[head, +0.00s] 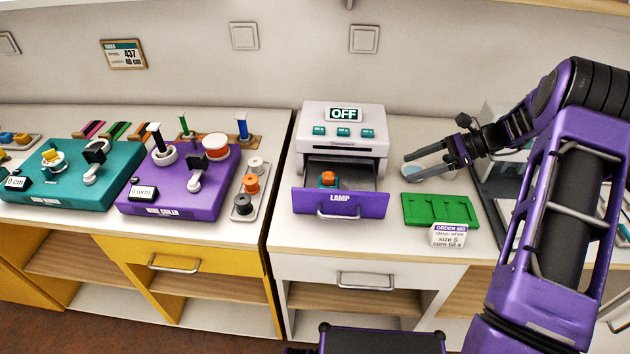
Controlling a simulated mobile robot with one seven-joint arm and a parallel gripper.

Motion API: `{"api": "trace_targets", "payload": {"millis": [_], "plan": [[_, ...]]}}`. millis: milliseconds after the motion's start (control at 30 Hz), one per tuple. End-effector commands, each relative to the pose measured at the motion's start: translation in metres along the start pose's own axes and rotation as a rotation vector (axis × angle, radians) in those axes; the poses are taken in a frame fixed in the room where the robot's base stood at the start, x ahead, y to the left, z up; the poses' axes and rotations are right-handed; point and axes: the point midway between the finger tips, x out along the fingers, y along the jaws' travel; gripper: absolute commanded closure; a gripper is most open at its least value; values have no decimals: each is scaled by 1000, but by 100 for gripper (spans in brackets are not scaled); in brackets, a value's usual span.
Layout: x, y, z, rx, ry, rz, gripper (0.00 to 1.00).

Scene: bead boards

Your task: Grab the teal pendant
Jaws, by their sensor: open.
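In the open drawer of the lamp unit (340,203) sits a small teal piece with an orange block (328,178) on top. It may be the teal pendant, but it is too small to be sure. My gripper (406,171) is open over the counter, right of the lamp unit, its fingers pointing left. A pale blue round thing (412,170) shows between the fingertips, partly hidden by them. I cannot tell whether the fingers touch it.
A green tray (440,209) and an order card (451,234) lie in front of my gripper. The lamp display reads OFF (343,114). A purple wire coiler (180,195) and a teal board (70,187) stand left. A grey machine (500,125) stands behind my arm.

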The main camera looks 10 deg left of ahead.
Motion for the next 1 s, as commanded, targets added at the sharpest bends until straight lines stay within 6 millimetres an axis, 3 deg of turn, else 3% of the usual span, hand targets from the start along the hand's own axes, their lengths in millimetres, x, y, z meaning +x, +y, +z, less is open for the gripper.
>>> {"api": "trace_targets", "payload": {"millis": [167,267,700,1000], "plan": [[-8,9,8,-27,-170,20,20],[0,10,12,-33,-190,24,20],[90,14,28,-31,-184,27,20],[113,14,32,-31,-183,24,20]]}}
